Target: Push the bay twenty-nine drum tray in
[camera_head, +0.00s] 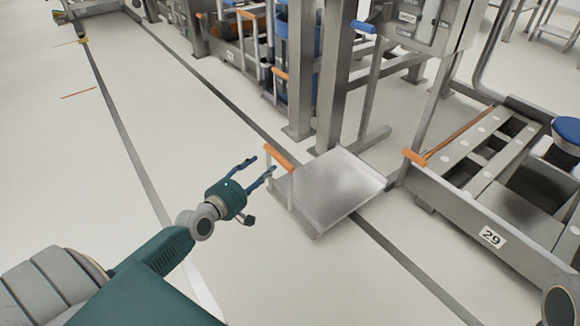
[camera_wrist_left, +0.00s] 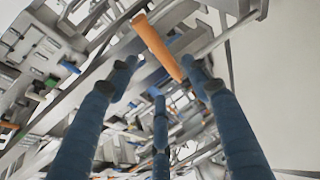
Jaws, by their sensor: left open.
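A flat grey metal tray (camera_head: 345,190) sits low on the floor, sticking out across the dark floor line. Its orange handle bar (camera_head: 281,157) stands on posts at the tray's left side. My left gripper (camera_head: 262,168) is open and just left of the handle, its blue fingers pointing at it. In the left wrist view the orange handle (camera_wrist_left: 158,48) lies just beyond and between the spread fingers; I cannot tell whether they touch it. A "29" label (camera_head: 491,237) is on the metal frame right of the tray. My right gripper is not in view.
A steel column (camera_head: 333,80) stands behind the tray. The number 29 frame (camera_head: 470,180) has its own orange bar (camera_head: 458,142) at right. More racks with orange handles and blue drums (camera_head: 300,60) stand at the back. The pale floor at left is clear.

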